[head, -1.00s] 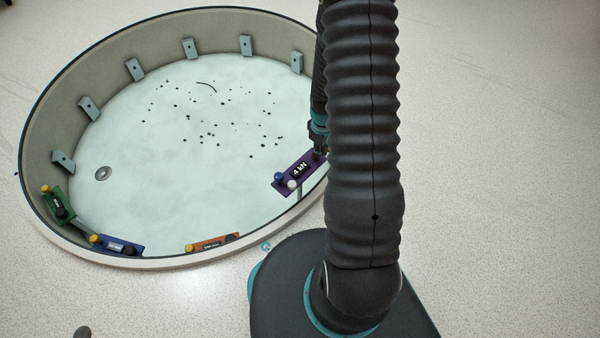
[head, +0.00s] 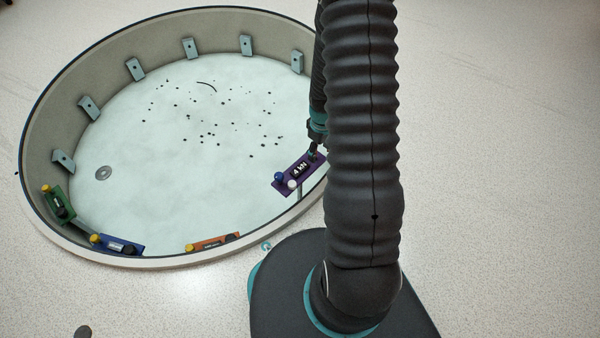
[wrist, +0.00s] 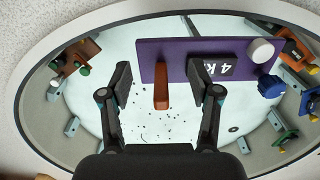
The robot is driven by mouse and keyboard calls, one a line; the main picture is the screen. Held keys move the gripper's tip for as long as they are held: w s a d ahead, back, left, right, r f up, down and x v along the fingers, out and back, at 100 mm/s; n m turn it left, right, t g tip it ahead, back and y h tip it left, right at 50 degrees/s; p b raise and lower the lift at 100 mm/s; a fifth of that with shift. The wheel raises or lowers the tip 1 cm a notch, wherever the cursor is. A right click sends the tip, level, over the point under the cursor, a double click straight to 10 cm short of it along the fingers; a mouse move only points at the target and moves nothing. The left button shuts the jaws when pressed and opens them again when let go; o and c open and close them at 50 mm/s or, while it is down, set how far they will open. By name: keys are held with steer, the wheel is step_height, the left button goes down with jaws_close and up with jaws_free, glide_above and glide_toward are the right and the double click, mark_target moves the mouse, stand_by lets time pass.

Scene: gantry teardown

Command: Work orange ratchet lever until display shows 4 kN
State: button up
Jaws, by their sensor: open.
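A purple panel (head: 286,182) stands at the right inside the round bin, carrying a display (head: 300,170) that reads 4 kN. A blue knob (head: 279,177) and a white knob (head: 292,184) sit at its left end. In the wrist view the orange lever (wrist: 161,88) hangs in front of the purple panel (wrist: 168,48). My gripper (wrist: 162,92) is open, with one finger on each side of the lever and clear gaps to it. The display (wrist: 211,67) is partly hidden by the right finger. In the head view my arm hides the lever.
The round bin's rim (head: 180,262) surrounds the work. Green (head: 59,206), blue (head: 116,246) and orange (head: 213,242) panels line its near left wall. Several grey brackets (head: 135,69) line the far wall.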

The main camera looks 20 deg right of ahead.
step_height(320, 180, up, 8)
steer(key=p, duration=0.5)
stand_by(0.5)
